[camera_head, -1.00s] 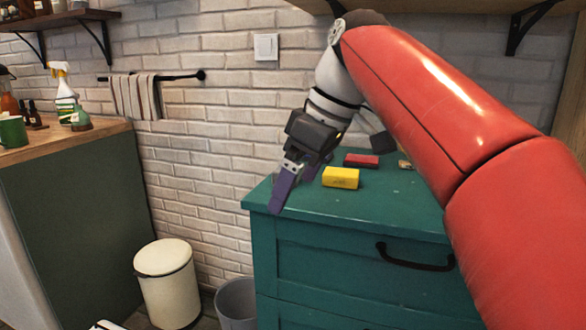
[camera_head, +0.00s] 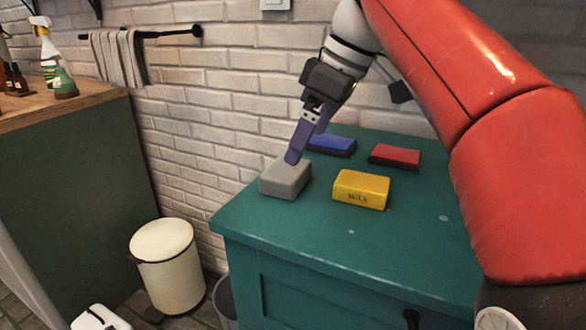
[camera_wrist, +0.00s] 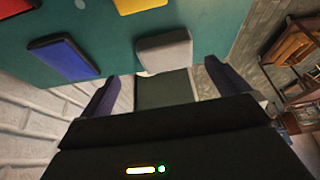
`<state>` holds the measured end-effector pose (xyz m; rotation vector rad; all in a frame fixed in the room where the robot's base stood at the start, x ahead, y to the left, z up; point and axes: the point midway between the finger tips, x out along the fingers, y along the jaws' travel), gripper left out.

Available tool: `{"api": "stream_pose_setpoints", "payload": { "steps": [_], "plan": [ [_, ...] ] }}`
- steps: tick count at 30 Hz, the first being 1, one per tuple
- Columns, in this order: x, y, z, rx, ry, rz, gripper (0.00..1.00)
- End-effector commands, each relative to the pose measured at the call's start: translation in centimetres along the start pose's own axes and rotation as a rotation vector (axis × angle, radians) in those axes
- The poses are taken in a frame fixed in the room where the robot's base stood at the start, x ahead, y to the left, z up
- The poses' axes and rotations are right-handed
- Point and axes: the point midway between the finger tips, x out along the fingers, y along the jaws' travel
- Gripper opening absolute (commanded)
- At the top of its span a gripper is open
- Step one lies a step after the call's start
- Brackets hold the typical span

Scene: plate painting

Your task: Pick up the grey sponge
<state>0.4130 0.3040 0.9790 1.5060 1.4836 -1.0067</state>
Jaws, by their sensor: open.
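The grey sponge (camera_head: 286,180) is a block lying on the green cabinet top near its back left edge. My gripper (camera_head: 300,148), with purple fingers, is just above and behind the sponge in the head view, and one finger overlaps the sponge's top there. In the wrist view the grey sponge (camera_wrist: 165,51) lies ahead of the two spread fingers, near the middle between them. My gripper (camera_wrist: 165,85) is open with nothing between its fingers. I cannot tell whether a finger touches the sponge.
On the green cabinet top (camera_head: 300,235) lie a yellow sponge (camera_head: 361,189), a blue block (camera_head: 333,146) and a red block (camera_head: 395,156). The brick wall (camera_head: 215,110) stands behind. A white bin (camera_head: 166,268) is on the floor at left. The cabinet top's front is clear.

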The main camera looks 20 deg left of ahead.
Motion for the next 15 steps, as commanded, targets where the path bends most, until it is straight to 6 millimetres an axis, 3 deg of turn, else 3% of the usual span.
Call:
{"api": "stream_pose_setpoints", "payload": {
  "steps": [15],
  "plan": [
    [6.6,-0.8,-0.7,-0.002,-0.001,0.0,1.0]
  ]
}}
